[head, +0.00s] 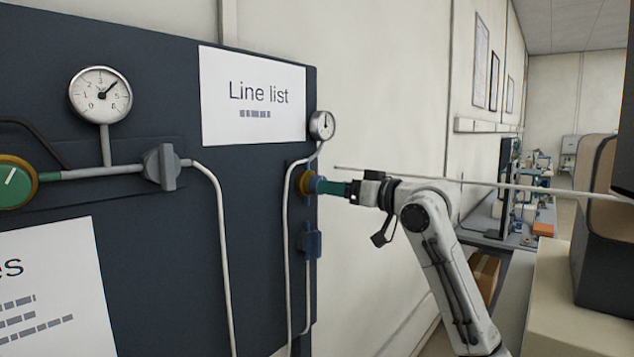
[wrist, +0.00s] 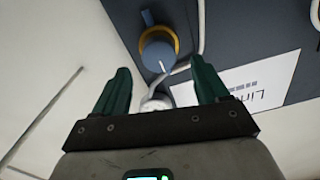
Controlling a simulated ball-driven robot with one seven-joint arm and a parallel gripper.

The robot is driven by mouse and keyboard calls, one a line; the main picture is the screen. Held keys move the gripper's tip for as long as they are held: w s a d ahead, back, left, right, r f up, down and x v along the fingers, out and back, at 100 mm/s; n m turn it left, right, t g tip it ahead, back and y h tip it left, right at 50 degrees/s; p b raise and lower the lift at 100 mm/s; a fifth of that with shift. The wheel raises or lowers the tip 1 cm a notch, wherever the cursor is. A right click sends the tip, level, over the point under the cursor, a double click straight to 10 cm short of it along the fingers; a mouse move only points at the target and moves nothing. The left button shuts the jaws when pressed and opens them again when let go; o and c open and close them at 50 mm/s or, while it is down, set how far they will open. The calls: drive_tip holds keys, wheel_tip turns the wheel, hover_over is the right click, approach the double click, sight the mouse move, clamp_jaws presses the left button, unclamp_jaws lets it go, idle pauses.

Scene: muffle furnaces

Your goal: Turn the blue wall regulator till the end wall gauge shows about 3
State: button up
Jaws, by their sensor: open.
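The blue wall regulator (head: 314,184) has a blue knob with a yellow-orange collar, at the right end of the dark panel in the head view. In the wrist view its knob (wrist: 157,56) shows a white pointer line. My gripper (head: 325,187) is open, its green fingers close to the knob from the right. In the wrist view the knob lies between and just beyond the fingertips (wrist: 160,64); I cannot tell whether they touch. A small round gauge (head: 322,125) stands above the regulator, its needle roughly upright; its numbers are too small to read.
A larger gauge (head: 101,95) and a green knob (head: 14,182) are on the panel's left. A grey valve (head: 163,167) and a blue valve (head: 311,243) sit on the pipes. A thin rod (head: 480,183) crosses the view beside my arm. A bench (head: 490,225) stands behind.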

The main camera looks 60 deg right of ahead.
drive_tip(key=p+x, duration=0.1)
drive_tip(key=x, duration=0.4)
drive_tip(key=shift+w+d, duration=0.2)
drive_tip(key=shift+w, duration=0.15)
drive_tip(key=c, duration=1.1)
drive_tip(key=shift+o, duration=0.2)
